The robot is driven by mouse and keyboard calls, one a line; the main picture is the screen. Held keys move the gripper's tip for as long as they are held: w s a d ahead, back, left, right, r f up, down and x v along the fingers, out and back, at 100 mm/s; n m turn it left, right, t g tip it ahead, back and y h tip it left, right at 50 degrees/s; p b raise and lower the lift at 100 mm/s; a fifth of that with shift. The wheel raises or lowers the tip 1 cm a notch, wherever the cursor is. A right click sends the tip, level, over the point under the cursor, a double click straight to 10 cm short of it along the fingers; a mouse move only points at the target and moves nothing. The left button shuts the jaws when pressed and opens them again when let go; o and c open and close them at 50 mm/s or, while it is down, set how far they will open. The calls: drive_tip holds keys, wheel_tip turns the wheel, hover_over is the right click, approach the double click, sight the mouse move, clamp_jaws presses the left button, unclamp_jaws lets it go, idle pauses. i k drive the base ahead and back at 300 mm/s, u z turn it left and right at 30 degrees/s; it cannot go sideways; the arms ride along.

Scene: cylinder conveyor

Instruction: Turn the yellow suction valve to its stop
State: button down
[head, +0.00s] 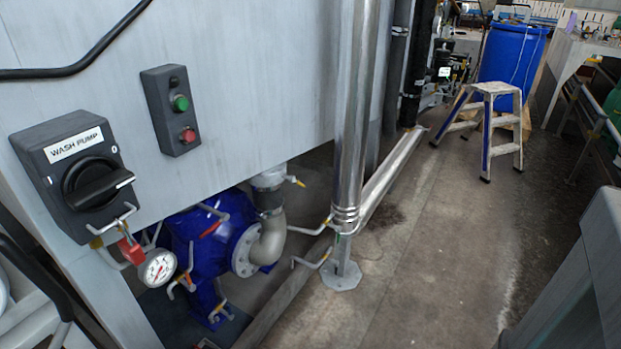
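A blue pump (212,243) sits low under the grey cabinet, with a beige elbow pipe (270,243) bolted to its side. A small yellow handle (297,181) sticks out to the right of the pipe above the elbow. It is the clearest yellow valve part in view, but it is too small to tell its turn angle or stop. I cannot tell for certain which yellow part is the suction valve. My gripper is not in view.
The cabinet carries a black "WASH PUMP" rotary switch (95,184) and a green-and-red button box (172,110). A gauge (158,267) hangs below. A steel post (352,130) stands right of the pump. A step stool (490,125) and blue drum (512,55) stand behind clear floor (420,255).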

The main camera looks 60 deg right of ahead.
sight(292, 180)
drive_tip(key=u, duration=0.05)
drive_tip(key=k, duration=0.15)
drive_tip(key=u, duration=1.65)
drive_tip(key=k, duration=1.2)
drive_tip(key=z, duration=1.4)
